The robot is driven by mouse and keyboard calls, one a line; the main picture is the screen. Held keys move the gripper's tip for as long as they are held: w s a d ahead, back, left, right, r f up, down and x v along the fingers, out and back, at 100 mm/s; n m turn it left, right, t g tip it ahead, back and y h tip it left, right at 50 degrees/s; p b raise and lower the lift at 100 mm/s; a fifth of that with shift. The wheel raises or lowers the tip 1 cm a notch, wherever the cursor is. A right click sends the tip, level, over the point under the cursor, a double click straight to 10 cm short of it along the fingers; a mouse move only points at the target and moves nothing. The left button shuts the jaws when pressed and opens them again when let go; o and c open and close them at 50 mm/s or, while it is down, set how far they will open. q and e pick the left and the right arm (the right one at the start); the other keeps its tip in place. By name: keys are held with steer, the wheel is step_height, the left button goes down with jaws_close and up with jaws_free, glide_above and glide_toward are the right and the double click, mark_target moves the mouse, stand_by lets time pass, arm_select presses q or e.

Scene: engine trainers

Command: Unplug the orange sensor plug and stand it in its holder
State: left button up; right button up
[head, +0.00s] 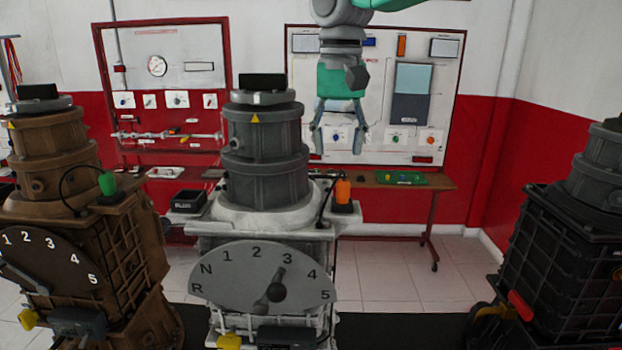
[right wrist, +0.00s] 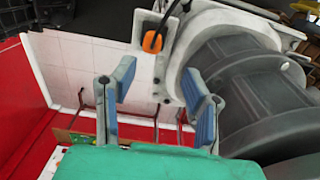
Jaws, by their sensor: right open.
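The orange sensor plug (head: 343,190) sits upright on a dark base at the right side of the grey middle engine trainer (head: 265,190), with a black cable beside it. In the right wrist view the orange plug (right wrist: 152,41) shows beyond the fingertips, with the cable running up from near it. My right gripper (head: 340,150) hangs above the plug in the head view, fingers pointing down, open and empty. In the right wrist view its blue-padded fingers (right wrist: 158,88) are spread, apart from the plug. I cannot make out the plug's holder for certain. My left gripper is not in view.
A brown trainer with a green plug (head: 107,184) stands left, and a black trainer (head: 565,265) right. A bench (head: 445,182) behind carries a green tray (head: 415,179) and a dark bin (head: 188,200). The middle trainer's dark drum (right wrist: 255,90) is close beside the right finger.

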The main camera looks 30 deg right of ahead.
mark_target(343, 179)
steer(key=shift+d+r, duration=0.15)
steer(key=shift+d, duration=0.05)
steer(key=shift+s+d+r, duration=0.15)
steer(key=shift+s+d, duration=0.3)
steer(key=shift+s, duration=0.2)
steer(key=shift+s+d, duration=0.15)
steer(key=shift+s, duration=0.05)
steer(key=shift+w+d, duration=0.1)
steer(key=shift+w+f, duration=0.2)
steer(key=shift+f, duration=0.15)
steer(key=f, duration=0.1)
steer(key=a+f, duration=0.1)
steer(key=f, duration=0.2)
steer(key=shift+w+a, duration=0.1)
steer(key=shift+a, duration=0.15)
steer(key=f, duration=0.2)
steer(key=f+b, duration=0.1)
steer(key=f, duration=0.1)
steer(key=shift+d, duration=0.4)
steer(key=shift+w+d+f, duration=0.1)
steer(key=shift+d+f, duration=0.1)
steer(key=shift+f, duration=0.15)
steer(key=shift+a+r, duration=0.15)
steer(key=shift+a, duration=0.15)
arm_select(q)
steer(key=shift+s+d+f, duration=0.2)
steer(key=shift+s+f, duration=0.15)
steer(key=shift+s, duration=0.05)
arm_select(e)
steer(key=shift+a, duration=0.15)
